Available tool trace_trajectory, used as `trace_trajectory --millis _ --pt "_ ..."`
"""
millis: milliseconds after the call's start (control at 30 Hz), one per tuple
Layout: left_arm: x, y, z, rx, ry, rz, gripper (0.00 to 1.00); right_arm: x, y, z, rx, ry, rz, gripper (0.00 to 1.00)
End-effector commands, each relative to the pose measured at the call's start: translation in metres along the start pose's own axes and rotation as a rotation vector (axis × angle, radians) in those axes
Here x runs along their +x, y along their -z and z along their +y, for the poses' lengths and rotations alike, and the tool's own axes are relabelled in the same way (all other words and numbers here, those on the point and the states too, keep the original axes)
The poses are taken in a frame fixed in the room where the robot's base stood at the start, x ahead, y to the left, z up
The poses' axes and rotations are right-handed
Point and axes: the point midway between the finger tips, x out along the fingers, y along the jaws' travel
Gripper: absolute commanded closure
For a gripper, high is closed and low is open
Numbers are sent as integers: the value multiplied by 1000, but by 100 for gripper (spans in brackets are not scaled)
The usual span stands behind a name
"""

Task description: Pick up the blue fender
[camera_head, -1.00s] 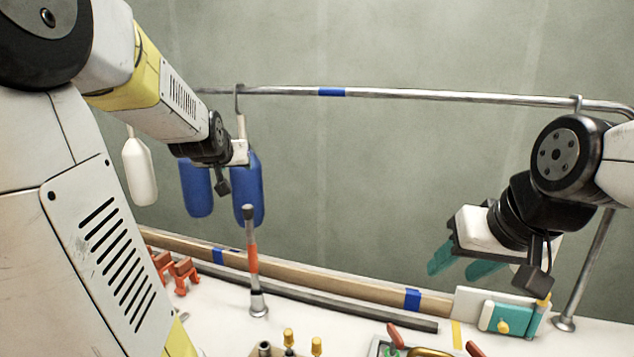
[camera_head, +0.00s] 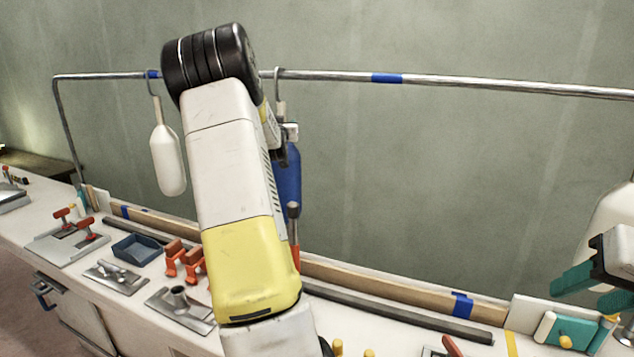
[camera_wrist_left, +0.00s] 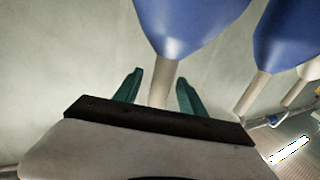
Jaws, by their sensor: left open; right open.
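A blue fender (camera_head: 288,180) hangs from the rail, partly hidden behind my left arm in the head view. In the left wrist view a blue fender (camera_wrist_left: 190,25) is close, with its pale neck between the teal fingers of my open left gripper (camera_wrist_left: 157,88). Neither finger visibly touches the neck. A second blue fender (camera_wrist_left: 285,38) hangs to the right there; in the head view my arm hides one of the two. The left fingers are hidden in the head view. My right gripper (camera_head: 578,292) is open and empty at the right edge, far from the fenders.
The metal rail (camera_head: 480,85) runs above the bench. A white fender (camera_head: 167,162) hangs left of my arm. An upright orange-and-grey tool (camera_head: 294,225) stands below the blue fender. The bench holds a blue tray (camera_head: 135,249), orange clamps (camera_head: 184,262) and a teal-and-white block (camera_head: 572,331).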

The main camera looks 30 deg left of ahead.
Motion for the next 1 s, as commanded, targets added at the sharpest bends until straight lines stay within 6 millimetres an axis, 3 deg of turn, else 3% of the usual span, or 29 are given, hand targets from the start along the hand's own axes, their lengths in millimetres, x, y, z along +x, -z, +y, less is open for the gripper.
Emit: trace_trajectory --millis 200,433,600,700,1000 --pt "24 0 0 -1 0 0 52 0 0 0 0 0 0 52" --pt "25 0 0 -1 0 -2 52 0 0 0 0 0 0 52" --pt "25 0 0 -1 0 -1 85 0 0 0 0 0 0 52" --pt "25 0 0 -1 0 -1 100 0 0 0 0 0 0 52" --pt "24 0 0 0 0 -1 100 0 0 0 0 0 0 52"
